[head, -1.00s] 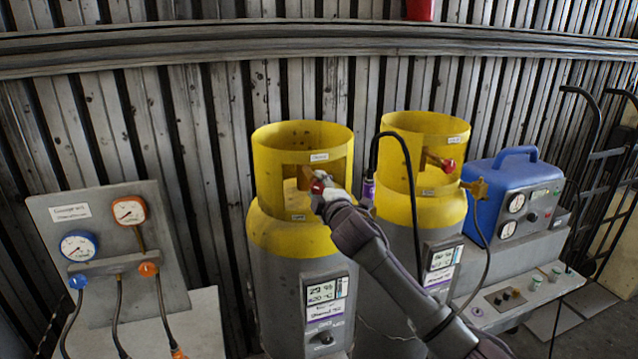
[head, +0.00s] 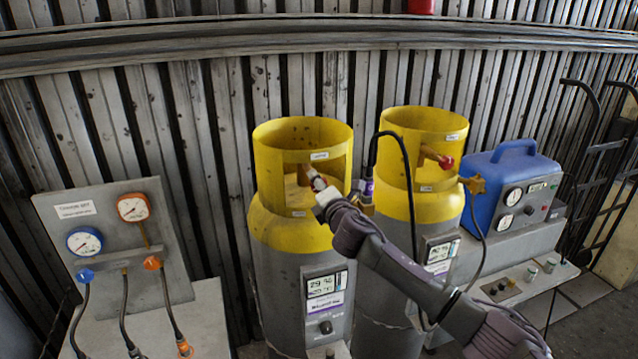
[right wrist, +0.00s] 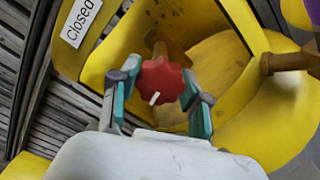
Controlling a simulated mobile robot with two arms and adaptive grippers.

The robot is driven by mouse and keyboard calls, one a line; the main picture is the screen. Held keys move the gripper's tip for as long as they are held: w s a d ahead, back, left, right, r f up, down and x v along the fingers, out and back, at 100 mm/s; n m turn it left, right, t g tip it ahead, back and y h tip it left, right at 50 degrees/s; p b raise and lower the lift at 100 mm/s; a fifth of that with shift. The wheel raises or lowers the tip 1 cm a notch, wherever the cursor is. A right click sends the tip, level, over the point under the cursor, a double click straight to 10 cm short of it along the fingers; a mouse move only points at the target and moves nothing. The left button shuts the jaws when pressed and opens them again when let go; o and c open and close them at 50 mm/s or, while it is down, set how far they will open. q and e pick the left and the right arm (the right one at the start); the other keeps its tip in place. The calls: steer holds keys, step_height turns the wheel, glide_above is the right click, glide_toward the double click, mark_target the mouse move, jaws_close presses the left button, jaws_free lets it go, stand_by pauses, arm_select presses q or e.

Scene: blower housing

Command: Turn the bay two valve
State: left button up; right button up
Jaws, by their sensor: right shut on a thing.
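The left yellow-and-grey cylinder (head: 270,228) has a cut-out yellow collar, with a valve inside. Its red lobed knob (right wrist: 161,82) with a white mark sits between my right gripper's fingers in the right wrist view. My right gripper (head: 316,182) reaches into the collar opening and is shut on this knob, mostly hiding it in the head view. A label on the collar reads "Closed" (right wrist: 81,22) in the right wrist view. A second yellow cylinder (head: 397,200) stands to the right, with its own red knob (head: 446,162). I cannot read bay numbers. My left gripper is out of view.
A gauge panel (head: 100,235) with hoses stands at the left. A blue case (head: 512,190) with gauges sits on a grey bench at the right, beside a dark hand truck (head: 590,160). A black hose (head: 408,160) loops by the second cylinder. A corrugated wall stands behind.

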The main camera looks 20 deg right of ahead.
steer(key=shift+f+n, duration=0.1)
steer(key=shift+n, duration=0.2)
steer(key=o, duration=1.2)
steer(key=shift+c, duration=0.2)
steer(key=s, duration=1.2)
steer(key=shift+d, duration=0.15)
